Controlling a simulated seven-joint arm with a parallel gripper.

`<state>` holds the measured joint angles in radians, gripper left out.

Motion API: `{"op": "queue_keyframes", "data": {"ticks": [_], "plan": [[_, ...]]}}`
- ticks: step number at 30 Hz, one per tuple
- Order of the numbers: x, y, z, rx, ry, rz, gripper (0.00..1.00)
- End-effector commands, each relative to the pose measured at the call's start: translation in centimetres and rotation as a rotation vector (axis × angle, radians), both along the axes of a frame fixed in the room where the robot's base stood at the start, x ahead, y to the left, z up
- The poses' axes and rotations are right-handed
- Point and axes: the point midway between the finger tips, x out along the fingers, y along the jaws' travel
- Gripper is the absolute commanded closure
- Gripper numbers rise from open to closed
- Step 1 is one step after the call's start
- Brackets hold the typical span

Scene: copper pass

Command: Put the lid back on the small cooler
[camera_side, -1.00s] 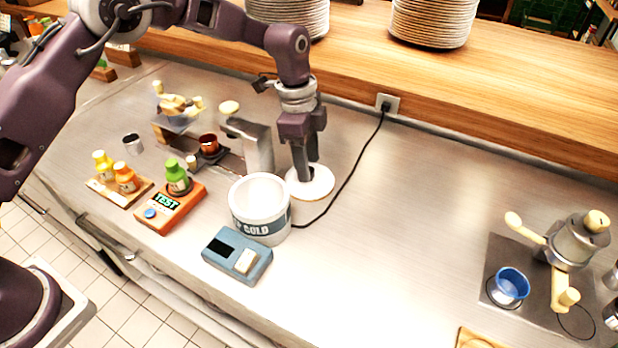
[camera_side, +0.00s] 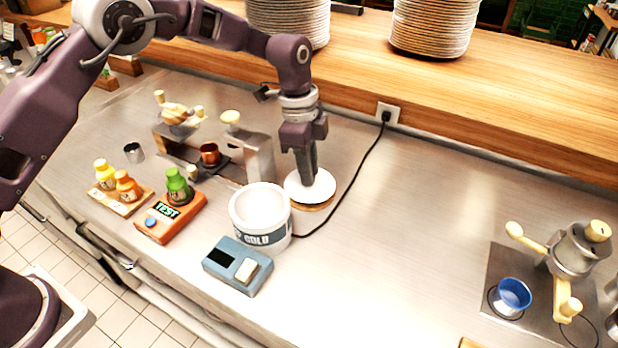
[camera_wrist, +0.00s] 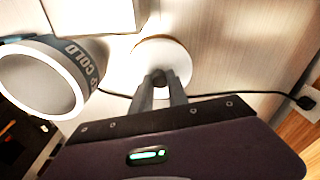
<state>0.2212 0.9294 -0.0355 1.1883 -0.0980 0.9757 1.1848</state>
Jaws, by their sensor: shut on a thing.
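The small cooler (camera_side: 262,238) is a white round tub with a dark "COLD" band, open at the top and empty inside as far as I see. It also shows at the left of the wrist view (camera_wrist: 85,62). The lid (camera_side: 322,188) is a white disc just behind and to the right of the cooler, and it shows in the wrist view (camera_wrist: 150,52). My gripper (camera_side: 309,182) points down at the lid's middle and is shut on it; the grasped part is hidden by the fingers. A tan round layer shows beneath the lid's edge.
A blue-grey box (camera_side: 237,265) sits in front of the cooler. An orange test stand (camera_side: 170,216) with a green bottle is to the left. The counter to the right is clear up to the blue cup (camera_side: 513,295).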

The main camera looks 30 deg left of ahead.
Motion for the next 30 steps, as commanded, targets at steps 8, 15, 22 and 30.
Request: {"op": "queue_keyframes", "data": {"ticks": [8, 15, 22, 30], "plan": [[0.1, 0.0, 6.9, -0.001, -0.005, 0.000, 1.00], [-4.6, 0.5, 11.5, -0.006, -0.001, -0.001, 1.00], [-12.4, 1.7, 13.9, -0.003, -0.003, -0.003, 1.00], [-14.4, 2.0, 12.8, 0.000, 0.002, -0.003, 1.00]]}}
